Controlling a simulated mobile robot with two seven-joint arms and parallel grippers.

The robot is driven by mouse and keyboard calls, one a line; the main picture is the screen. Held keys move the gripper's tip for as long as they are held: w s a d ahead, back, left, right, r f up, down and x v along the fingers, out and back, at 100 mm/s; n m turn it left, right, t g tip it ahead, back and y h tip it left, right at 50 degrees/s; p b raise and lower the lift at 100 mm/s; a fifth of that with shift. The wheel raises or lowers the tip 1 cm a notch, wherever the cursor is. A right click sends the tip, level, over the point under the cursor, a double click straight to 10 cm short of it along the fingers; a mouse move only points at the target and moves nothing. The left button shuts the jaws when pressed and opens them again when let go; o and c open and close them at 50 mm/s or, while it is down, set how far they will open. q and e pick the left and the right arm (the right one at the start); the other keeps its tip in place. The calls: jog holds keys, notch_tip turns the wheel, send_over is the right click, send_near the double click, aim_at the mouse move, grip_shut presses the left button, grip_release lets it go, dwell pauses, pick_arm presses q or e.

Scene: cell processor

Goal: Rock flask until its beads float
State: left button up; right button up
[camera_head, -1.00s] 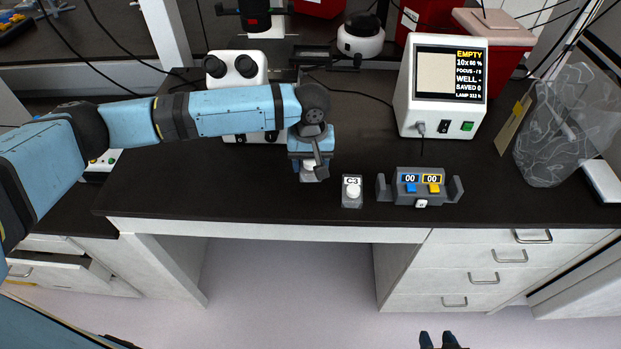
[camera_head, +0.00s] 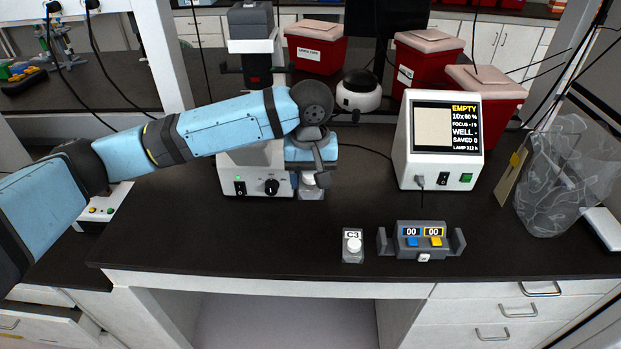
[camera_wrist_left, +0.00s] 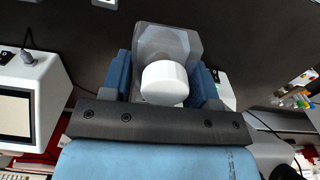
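My left gripper (camera_head: 312,178) is above the black bench, just right of the microscope base. In the left wrist view, its two blue fingers (camera_wrist_left: 165,85) are shut on the sides of a clear flask (camera_wrist_left: 168,45) with a white cap (camera_wrist_left: 164,83). The cap is at the palm end. In the head view, a pale part of this flask (camera_head: 312,193) shows below the gripper; the arm hides the rest. Beads cannot be made out. A small container marked C3 (camera_head: 353,248) with a white cap stands near the bench's front edge. My right gripper is not in view.
A grey device with two 00 displays (camera_head: 423,240) is right of C3. A monitor unit reading EMPTY (camera_head: 438,140) stands behind it. The microscope (camera_head: 254,182) is close on the gripper's left. A clear bag (camera_head: 565,180) is far right. Bench front left is clear.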

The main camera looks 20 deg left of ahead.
pick_arm(q)
jog(key=c, duration=0.7)
jog(key=shift+r, duration=0.1)
notch_tip(320, 180, up, 7)
jog(key=p, duration=0.8)
notch_tip(320, 180, up, 2)
jog(key=shift+r+p, duration=0.1)
jog(key=shift+p, duration=0.85)
jog(key=shift+r, duration=2.8)
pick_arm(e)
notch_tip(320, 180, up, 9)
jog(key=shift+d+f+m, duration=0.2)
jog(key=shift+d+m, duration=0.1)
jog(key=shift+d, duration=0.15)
